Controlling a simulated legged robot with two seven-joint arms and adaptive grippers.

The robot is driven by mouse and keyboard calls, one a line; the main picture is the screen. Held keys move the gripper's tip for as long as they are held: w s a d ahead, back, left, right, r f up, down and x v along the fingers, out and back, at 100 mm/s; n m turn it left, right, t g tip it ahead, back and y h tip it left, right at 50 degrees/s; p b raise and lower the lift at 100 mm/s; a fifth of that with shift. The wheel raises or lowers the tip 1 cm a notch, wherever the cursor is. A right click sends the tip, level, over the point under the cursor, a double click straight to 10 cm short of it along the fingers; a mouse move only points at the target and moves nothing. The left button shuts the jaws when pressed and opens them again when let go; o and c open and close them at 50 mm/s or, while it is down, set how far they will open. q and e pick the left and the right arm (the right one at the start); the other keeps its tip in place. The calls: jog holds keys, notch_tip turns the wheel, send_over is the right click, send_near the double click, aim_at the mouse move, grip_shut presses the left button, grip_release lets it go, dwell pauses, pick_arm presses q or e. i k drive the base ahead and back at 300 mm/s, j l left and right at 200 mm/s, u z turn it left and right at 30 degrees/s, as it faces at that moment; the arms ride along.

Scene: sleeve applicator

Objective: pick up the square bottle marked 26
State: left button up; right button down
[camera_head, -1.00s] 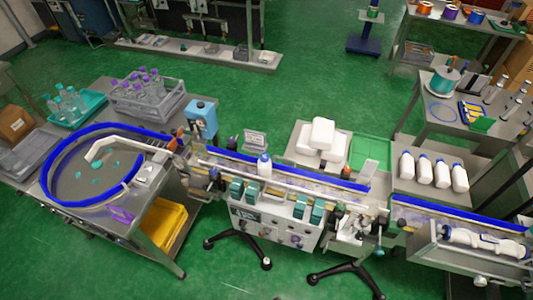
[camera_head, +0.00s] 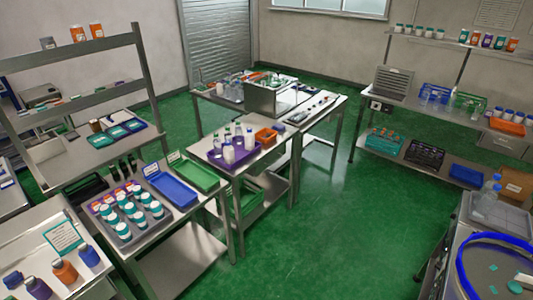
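No mark 26 is readable in the head view, so I cannot tell which bottle is the square one. Squat coloured bottles, among them an orange bottle (camera_head: 64,271) and a blue bottle (camera_head: 88,256), stand on the table at the lower left, beside a small sign (camera_head: 64,237). Clear and white bottles stand in a purple tray (camera_head: 233,167) on the middle table. Clear bottles with blue caps (camera_head: 490,190) stand at the right edge. Neither of my grippers shows.
Blue (camera_head: 172,190) and green (camera_head: 197,175) empty trays lie on the left table. A rack stands at the left, and shelves with bins line the right wall. A round conveyor with a blue rim (camera_head: 462,272) is at lower right. Green floor (camera_head: 345,215) is open between.

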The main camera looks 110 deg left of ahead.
aim_at(228, 151)
jog(key=u, duration=4.2)
jog(key=i+l+u, duration=0.75)
jog(key=l, duration=0.25)
jog(key=k+j, duration=0.05)
